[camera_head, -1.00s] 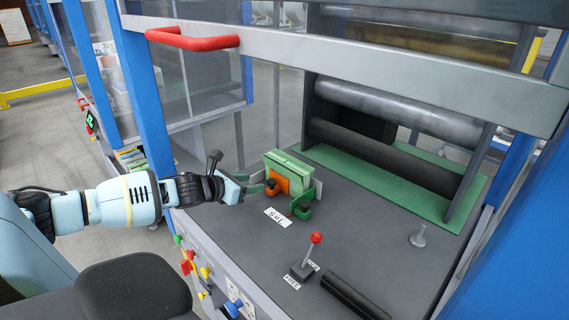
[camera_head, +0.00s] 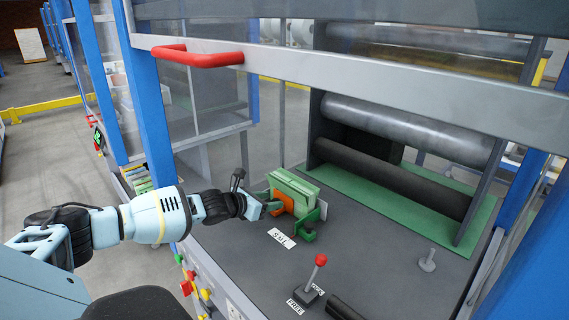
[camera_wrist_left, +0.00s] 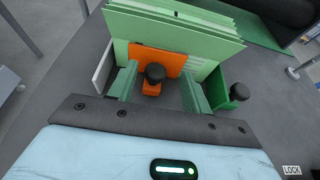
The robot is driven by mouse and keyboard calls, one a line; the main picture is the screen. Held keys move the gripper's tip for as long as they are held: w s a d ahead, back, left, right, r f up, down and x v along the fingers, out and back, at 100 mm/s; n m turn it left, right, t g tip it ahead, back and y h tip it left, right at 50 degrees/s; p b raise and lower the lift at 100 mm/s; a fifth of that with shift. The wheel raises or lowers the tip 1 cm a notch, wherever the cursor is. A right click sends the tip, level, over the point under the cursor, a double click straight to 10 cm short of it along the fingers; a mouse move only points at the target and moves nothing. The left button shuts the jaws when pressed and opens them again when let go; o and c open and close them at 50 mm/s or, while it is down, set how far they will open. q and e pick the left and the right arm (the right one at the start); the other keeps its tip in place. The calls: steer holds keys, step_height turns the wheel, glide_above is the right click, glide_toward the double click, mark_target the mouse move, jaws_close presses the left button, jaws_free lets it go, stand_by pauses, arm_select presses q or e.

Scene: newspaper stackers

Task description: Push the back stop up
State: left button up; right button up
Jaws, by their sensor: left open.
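An orange stop piece (camera_head: 284,199) with a black knob stands against a stack of green sheets (camera_head: 294,184) on the dark machine table (camera_head: 390,230). In the left wrist view the orange piece (camera_wrist_left: 165,62) and its round black knob (camera_wrist_left: 155,72) show clearly. My left gripper (camera_head: 271,203) has its fingers at the orange piece. In the left wrist view its two green ridged fingers (camera_wrist_left: 158,90) are apart, one on each side of the knob. I cannot tell whether they touch it. A green bracket (camera_wrist_left: 225,88) with another black knob (camera_wrist_left: 239,92) stands just right of the fingers.
A red-knobbed lever (camera_head: 314,273) stands at the front of the table by small labels. Dark rollers (camera_head: 400,180) lie behind the sheets. A grey frame bar (camera_head: 400,75) with a red handle (camera_head: 197,57) crosses above. The table's right part is mostly clear.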

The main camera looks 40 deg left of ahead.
arm_select(q)
jaws_close()
stand_by(0.3)
stand_by(1.1)
jaws_free()
steer(key=shift+d+p+v, duration=0.2)
steer(key=shift+p+v, duration=0.25)
steer(key=shift+v, duration=2.15)
steer(key=p+v, duration=0.1)
steer(key=v, duration=0.3)
steer(key=shift+s+r+p, duration=0.15)
steer(key=shift+r+p, duration=0.2)
steer(key=shift+p, duration=0.05)
arm_select(e)
steer(key=r, duration=0.1)
steer(key=w+r, duration=0.1)
steer(key=r, duration=0.1)
steer(key=shift+w+d, duration=0.15)
steer(key=shift+w, duration=0.05)
